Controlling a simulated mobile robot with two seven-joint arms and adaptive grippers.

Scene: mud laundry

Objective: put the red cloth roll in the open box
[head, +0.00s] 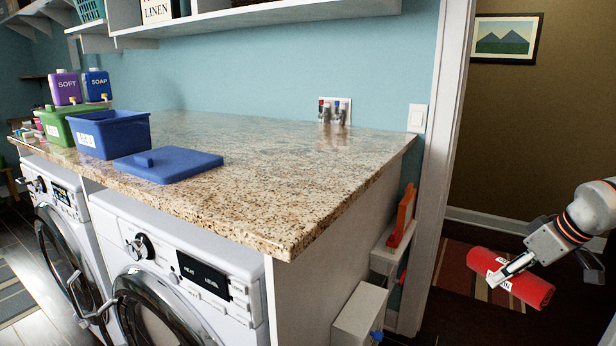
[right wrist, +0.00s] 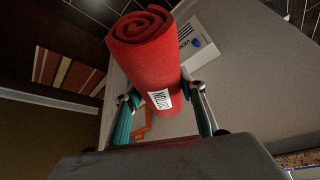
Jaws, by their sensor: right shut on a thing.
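The red cloth roll (head: 525,287) is in my right gripper (head: 510,272), at the lower right of the head view, out over the floor by the doorway. In the right wrist view the roll (right wrist: 146,50) lies between the two fingers (right wrist: 165,108), its spiral end towards the top and a white label on its side. The open box is blue (head: 112,140) and stands on the counter at the left, with its blue lid (head: 168,165) lying flat in front of it. The inside of the box is mostly hidden. My left gripper is not in view.
The granite counter (head: 260,165) has wide free room right of the lid. A green box (head: 60,125) stands beside the blue one, with purple (head: 66,88) and blue (head: 97,86) dispensers behind. Taps (head: 334,110) are on the back wall. A white door frame (head: 447,150) stands right of the counter.

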